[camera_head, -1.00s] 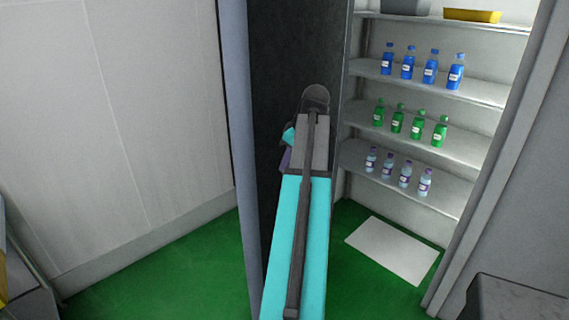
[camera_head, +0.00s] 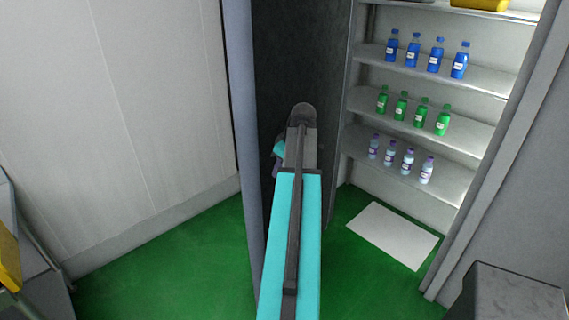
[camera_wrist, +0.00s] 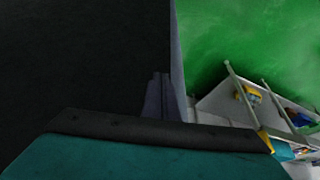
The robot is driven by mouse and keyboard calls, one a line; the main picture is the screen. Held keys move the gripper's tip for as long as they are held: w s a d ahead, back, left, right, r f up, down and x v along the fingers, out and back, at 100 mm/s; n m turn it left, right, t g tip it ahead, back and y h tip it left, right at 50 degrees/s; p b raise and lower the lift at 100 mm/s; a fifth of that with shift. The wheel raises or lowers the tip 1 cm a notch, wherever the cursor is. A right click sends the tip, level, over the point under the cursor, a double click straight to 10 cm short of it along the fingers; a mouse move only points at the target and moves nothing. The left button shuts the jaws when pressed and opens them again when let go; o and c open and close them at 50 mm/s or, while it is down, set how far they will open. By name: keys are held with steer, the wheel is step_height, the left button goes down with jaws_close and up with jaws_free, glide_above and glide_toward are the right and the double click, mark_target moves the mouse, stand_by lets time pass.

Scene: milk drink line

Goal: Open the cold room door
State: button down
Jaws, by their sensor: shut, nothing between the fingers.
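The cold room door (camera_head: 296,75) stands wide open. Its dark inner face and blue-grey edge (camera_head: 240,150) show left of the doorway. The lit cold room is visible to the right of it. My arm reaches forward in front of the dark face and hides my gripper's tip in the head view. In the wrist view my gripper (camera_wrist: 159,82) is shut and empty, close to the door's dark face (camera_wrist: 85,60) near its edge. I cannot tell whether it touches the door. No door handle is visible.
Shelves (camera_head: 428,108) inside hold rows of blue, green and clear bottles, with a yellow container (camera_head: 480,4) at the top. A white mat (camera_head: 392,236) lies inside on the green floor (camera_head: 165,265). A grey block (camera_head: 508,300) stands at lower right, a bench (camera_head: 35,270) at left.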

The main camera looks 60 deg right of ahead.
steer(key=shift+w+d+p, duration=0.1)
steer(key=shift+w+p, duration=0.4)
steer(key=shift+w, duration=0.9)
